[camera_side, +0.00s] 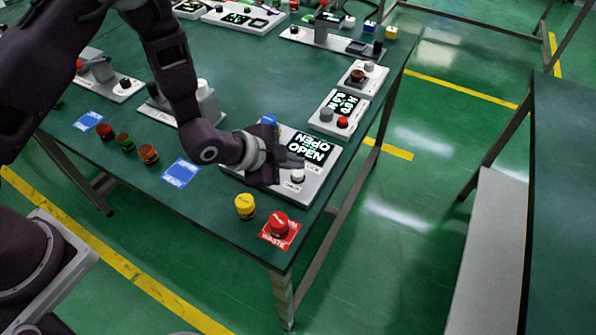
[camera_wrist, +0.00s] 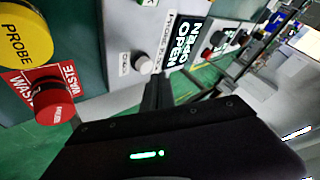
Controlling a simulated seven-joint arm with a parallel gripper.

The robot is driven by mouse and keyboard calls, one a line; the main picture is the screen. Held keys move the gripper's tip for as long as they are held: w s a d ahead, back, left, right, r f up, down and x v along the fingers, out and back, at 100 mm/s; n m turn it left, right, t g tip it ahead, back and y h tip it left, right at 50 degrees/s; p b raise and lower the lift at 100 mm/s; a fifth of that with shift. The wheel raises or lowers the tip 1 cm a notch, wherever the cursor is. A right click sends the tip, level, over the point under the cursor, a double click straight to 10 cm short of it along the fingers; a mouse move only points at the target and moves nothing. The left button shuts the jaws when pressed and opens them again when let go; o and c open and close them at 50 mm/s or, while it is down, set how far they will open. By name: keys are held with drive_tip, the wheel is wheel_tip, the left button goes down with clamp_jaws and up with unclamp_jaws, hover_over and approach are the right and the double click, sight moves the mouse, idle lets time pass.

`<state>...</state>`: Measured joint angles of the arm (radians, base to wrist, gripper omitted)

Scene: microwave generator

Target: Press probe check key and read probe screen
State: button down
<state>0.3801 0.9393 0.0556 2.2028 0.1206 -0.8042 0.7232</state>
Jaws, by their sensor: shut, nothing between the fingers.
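The probe panel (camera_side: 317,186) is a light grey box near the table's right edge. A white round key (camera_side: 297,176) stands on the panel's near side; in the wrist view this key (camera_wrist: 143,65) is beside a small label that looks like CHECK. My gripper (camera_side: 297,163) is shut and empty, low over the panel between screen and key. In the wrist view my fingers (camera_wrist: 158,93) are beside the key; I cannot tell whether they touch anything.
A yellow cylinder marked PROBE (camera_wrist: 24,32) stands near a red cylinder (camera_side: 279,224) on a red WASTE mat (camera_side: 267,240). A blue knob (camera_side: 268,120) rises behind my gripper. Another panel with a screen (camera_side: 346,103) stands farther back. Blue mat (camera_side: 182,173) lies left.

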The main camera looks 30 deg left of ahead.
sight(294, 175)
drive_tip(key=shift+f, duration=0.1)
idle(0.6)
drive_tip(key=shift+f, duration=0.3)
drive_tip(key=shift+f, duration=0.55)
idle(0.5)
drive_tip(key=shift+r, duration=0.95)
drive_tip(key=shift+r, duration=2.55)
